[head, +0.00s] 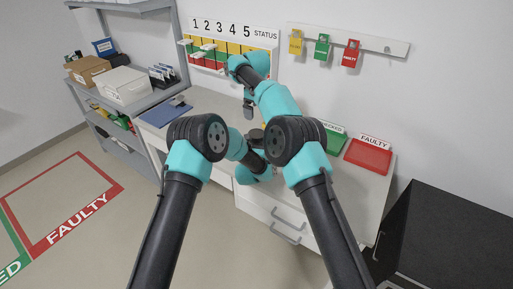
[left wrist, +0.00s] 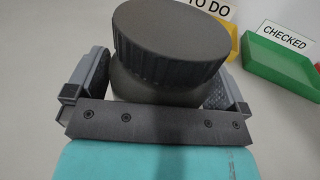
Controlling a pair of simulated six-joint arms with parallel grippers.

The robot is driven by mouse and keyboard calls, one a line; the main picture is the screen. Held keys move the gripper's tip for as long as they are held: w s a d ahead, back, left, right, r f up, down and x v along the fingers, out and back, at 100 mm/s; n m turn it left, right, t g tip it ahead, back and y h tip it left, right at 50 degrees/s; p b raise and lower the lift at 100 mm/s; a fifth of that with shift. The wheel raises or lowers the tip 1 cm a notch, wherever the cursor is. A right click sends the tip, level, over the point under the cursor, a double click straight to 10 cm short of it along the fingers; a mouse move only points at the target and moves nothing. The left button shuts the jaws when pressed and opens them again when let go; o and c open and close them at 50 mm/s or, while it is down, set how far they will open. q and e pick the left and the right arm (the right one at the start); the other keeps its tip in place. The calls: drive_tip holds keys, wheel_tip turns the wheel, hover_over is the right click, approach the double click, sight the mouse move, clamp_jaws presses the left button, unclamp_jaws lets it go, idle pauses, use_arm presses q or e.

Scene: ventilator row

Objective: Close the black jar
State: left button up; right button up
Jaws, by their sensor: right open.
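The black jar (left wrist: 155,90) stands between the fingers of my left gripper (left wrist: 155,92) in the left wrist view. Both fingers press against its sides, below the lid. The wide ribbed black lid (left wrist: 170,40) sits on top and looks tilted, higher at the left; whether it is seated cannot be told. In the head view the jar (head: 256,134) is small and dark, partly hidden by my arms. My left gripper there is mostly hidden behind the arm links. My right gripper (head: 249,110) is open and empty, pointing down above and slightly left of the jar.
A green CHECKED tray (head: 334,139) and a red FAULTY tray (head: 369,156) lie at the bench's right. A yellow TO DO tray (left wrist: 232,42) is behind the jar. A numbered status board (head: 225,52) hangs behind.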

use_arm(q)
drive_tip(key=s+a, duration=0.3)
drive_tip(key=s, duration=1.4)
drive_tip(key=shift+a, duration=0.1)
